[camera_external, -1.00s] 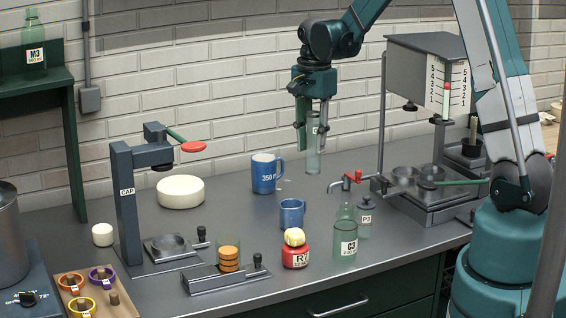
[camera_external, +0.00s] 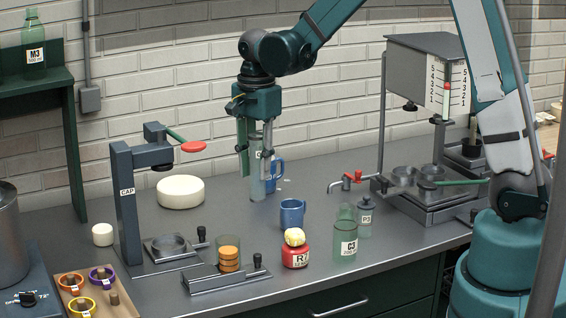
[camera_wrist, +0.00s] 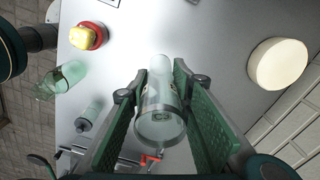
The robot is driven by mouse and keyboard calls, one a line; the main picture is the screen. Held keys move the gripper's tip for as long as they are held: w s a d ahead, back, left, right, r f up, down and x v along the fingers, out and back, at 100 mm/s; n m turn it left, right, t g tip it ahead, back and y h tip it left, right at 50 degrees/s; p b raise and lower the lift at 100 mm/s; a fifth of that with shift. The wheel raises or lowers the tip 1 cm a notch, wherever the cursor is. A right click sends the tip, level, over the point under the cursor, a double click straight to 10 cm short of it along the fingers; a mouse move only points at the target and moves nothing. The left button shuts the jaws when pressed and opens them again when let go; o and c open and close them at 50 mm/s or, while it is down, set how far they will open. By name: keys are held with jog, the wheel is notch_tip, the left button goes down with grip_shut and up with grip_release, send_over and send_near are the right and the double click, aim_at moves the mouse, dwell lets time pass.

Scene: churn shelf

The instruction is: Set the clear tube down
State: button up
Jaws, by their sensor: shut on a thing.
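The clear tube (camera_external: 257,182) is upright between the fingers of my gripper (camera_external: 256,160). My gripper is shut on it, and the tube hangs down past the fingertips. Whether its bottom touches the bench cannot be told. In the external view the tube is in front of the large blue mug (camera_external: 277,172) and partly hides it. In the wrist view the tube (camera_wrist: 160,115) lies between my two green fingers, its round open end toward the camera.
The small blue mug (camera_external: 292,213) stands to the right of the tube. A white round block (camera_external: 181,192) stands to the left, near the capping press (camera_external: 126,200). A red jar (camera_external: 295,256) and a green bottle (camera_external: 345,240) stand near the front. Bare grey bench (camera_external: 222,215) lies left of the tube.

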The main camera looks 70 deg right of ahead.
jog(key=w+a, duration=0.1)
jog(key=a, duration=0.9)
jog(key=shift+a+b, duration=0.25)
jog(key=shift+b, duration=0.05)
jog(key=shift+w+f, duration=0.1)
jog(key=shift+f, duration=2.85)
jog(key=shift+f, duration=0.15)
jog(key=shift+f, duration=1.95)
jog(key=shift+f, duration=0.2)
jog(key=o, duration=0.9)
jog(key=shift+r, duration=0.1)
jog(key=shift+r, duration=0.2)
